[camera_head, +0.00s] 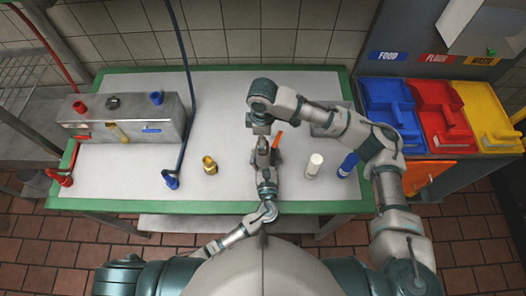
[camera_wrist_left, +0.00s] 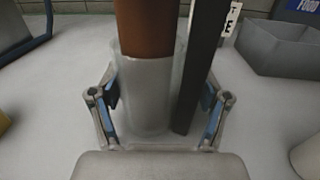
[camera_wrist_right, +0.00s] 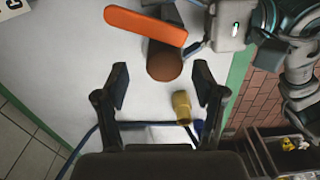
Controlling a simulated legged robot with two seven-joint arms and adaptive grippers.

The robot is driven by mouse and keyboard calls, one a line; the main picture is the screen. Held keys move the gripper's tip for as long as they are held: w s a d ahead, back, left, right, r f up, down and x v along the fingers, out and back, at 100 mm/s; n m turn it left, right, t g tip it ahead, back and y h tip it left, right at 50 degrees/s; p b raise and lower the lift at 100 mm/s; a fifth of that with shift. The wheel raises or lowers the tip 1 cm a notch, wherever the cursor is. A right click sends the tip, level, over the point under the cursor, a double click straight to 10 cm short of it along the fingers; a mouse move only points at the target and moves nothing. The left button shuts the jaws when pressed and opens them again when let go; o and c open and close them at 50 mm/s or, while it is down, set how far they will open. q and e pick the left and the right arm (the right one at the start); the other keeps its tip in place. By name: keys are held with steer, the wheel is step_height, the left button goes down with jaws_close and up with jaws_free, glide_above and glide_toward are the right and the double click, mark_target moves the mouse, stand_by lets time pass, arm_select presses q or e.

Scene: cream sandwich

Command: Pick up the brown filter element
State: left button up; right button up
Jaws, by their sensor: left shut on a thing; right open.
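The brown filter element (camera_wrist_left: 148,28) stands upright in a clear cup-like housing (camera_wrist_left: 143,95) in the left wrist view. My left gripper (camera_wrist_left: 160,105) is shut on that housing; in the head view the gripper (camera_head: 265,163) is low over the table's middle. The element's round brown top (camera_wrist_right: 164,66) shows in the right wrist view, just beyond the open, empty fingers of my right gripper (camera_wrist_right: 162,88). In the head view my right gripper (camera_head: 259,128) points down close above the left one, and the element is mostly hidden there.
An orange bar (camera_wrist_right: 146,26) lies close beside the element. A brass fitting (camera_head: 210,166) stands left of my grippers; a white cylinder (camera_head: 314,165) and a blue one (camera_head: 347,165) stand right. A metal box (camera_head: 125,117) is at far left, a grey tray (camera_head: 328,122) behind.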

arm_select(q)
steer(key=shift+f, duration=0.15)
arm_select(e)
steer(key=f, duration=0.4)
steer(key=shift+s, duration=0.2)
steer(key=c, duration=1.2)
steer(key=shift+r, duration=0.15)
steer(key=shift+c, duration=0.2)
step_height(320, 180, up, 18)
arm_select(q)
steer(key=o, duration=1.3)
steer(key=shift+c, duration=0.2)
arm_select(e)
steer(key=shift+d, duration=0.1)
